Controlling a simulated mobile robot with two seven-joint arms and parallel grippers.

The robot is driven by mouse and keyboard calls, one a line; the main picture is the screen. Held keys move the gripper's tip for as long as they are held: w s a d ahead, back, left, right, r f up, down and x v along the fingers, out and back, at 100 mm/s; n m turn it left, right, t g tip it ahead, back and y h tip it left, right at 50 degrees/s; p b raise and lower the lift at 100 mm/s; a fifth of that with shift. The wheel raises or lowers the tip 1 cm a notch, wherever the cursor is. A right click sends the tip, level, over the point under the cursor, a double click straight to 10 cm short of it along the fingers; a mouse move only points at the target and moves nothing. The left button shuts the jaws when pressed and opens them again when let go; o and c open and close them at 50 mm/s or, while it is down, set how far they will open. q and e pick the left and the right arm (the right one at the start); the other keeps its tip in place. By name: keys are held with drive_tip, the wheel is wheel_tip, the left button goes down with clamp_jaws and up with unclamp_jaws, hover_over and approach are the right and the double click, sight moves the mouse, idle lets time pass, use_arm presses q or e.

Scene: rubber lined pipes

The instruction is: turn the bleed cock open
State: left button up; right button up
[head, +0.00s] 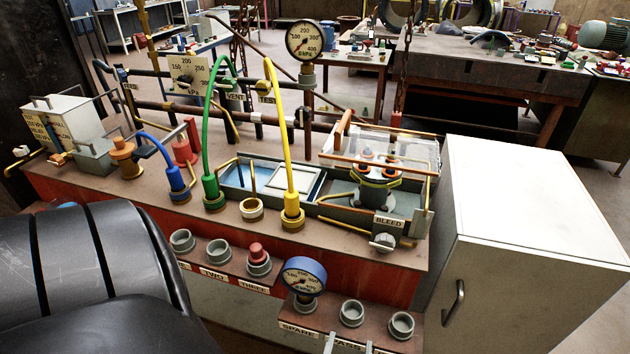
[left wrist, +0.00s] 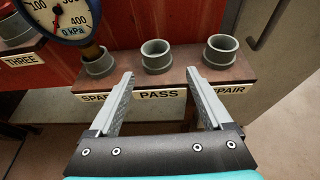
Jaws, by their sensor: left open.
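The bleed cock (head: 383,242) is a small grey knob on the front of the bench, just under the white BLEED label (head: 389,221). It does not show in the left wrist view. My left gripper (head: 349,345) shows only as two grey fingertips at the bottom edge of the head view, below and nearer than the cock and apart from it. In the left wrist view the left gripper (left wrist: 160,75) is open and empty, its fingers spread in front of the PASS label (left wrist: 159,94). My right gripper is not in view.
A lower shelf holds a blue-rimmed gauge (head: 304,277) and open grey sockets (head: 352,313). A white cabinet (head: 530,220) stands close on the right of the bench. Yellow (head: 283,140) and green (head: 209,140) hoses arch over the bench top. Chains hang above it.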

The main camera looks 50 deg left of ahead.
use_arm(q)
drive_tip(key=s+f+n+g+h+b, duration=0.1)
drive_tip(key=s+f+n+g, duration=0.1)
drive_tip(key=f, duration=0.5)
drive_tip(key=s+a+f+n+g+h, duration=0.1)
drive_tip(key=s+f+n+g, duration=0.2)
drive_tip(key=f, duration=0.5)
drive_tip(key=shift+s+a+f+n+b, duration=0.2)
drive_tip(key=shift+s+a+n+b, duration=0.15)
drive_tip(key=shift+s+n, duration=0.8)
drive_tip(key=shift+s+m, duration=0.25)
drive_tip(key=shift+d, duration=0.1)
